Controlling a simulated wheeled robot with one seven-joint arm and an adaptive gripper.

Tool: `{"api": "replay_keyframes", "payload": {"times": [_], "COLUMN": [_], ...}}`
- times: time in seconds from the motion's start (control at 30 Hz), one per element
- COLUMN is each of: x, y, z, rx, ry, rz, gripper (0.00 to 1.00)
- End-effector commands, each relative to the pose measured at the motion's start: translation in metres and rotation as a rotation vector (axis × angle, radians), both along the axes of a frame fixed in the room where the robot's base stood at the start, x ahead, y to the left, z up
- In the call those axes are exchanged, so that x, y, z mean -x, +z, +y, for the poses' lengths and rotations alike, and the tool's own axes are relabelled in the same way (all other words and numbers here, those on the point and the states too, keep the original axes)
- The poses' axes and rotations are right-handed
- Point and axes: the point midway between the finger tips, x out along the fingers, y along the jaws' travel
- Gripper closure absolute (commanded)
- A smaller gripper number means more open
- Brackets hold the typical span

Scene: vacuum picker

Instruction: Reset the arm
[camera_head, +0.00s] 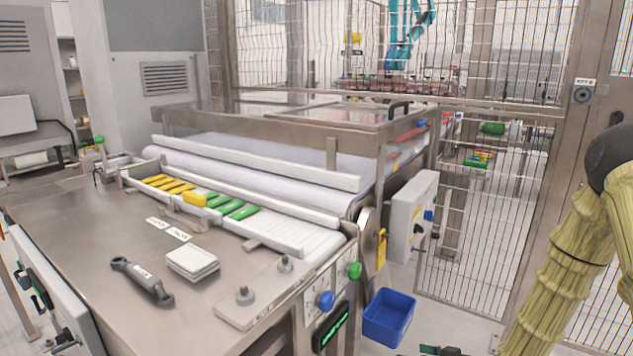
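My arm (566,255), in a yellowish ribbed sleeve with a dark rounded joint, shows at the right edge. It runs down out of the bottom of the picture, beside the conveyor machine and apart from it. I cannot make out my gripper. A small dark and teal piece (436,350) is cut off at the bottom edge, and I cannot tell what it is. Nothing visible shows whether the gripper holds anything.
A steel table (85,225) bears a wrench (142,280) and a white stack (192,263). Yellow and green pieces (238,211) lie on the conveyor (300,238). A blue bin (388,318) is left of my arm. A wire-mesh fence (490,225) stands behind.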

Motion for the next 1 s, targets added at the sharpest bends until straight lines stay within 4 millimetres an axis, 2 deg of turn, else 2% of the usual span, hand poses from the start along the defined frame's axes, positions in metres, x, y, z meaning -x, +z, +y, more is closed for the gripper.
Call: {"api": "replay_keyframes", "payload": {"times": [0.03, 0.17, 0.2, 0.27, 0.4, 0.5, 0.7, 0.9, 1.0], "x": [0.018, 0.065, 0.082, 0.109, 0.178, 0.226, 0.302, 0.36, 0.381], "y": [-0.025, -0.081, -0.097, -0.118, -0.161, -0.181, -0.202, -0.208, -0.204], "z": [0.008, 0.02, 0.023, 0.026, 0.031, 0.032, 0.03, 0.027, 0.025], "rx": [0.019, 0.083, 0.106, 0.139, 0.229, 0.291, 0.393, 0.474, 0.506], "ry": [-0.032, -0.122, -0.146, -0.182, -0.258, -0.304, -0.365, -0.405, -0.421], "rz": [0.069, 0.234, 0.285, 0.361, 0.537, 0.65, 0.814, 0.933, 0.975], "gripper": [0.26, 0.26, 0.26, 0.26, 0.26, 0.26, 0.26, 0.26, 0.26]}}
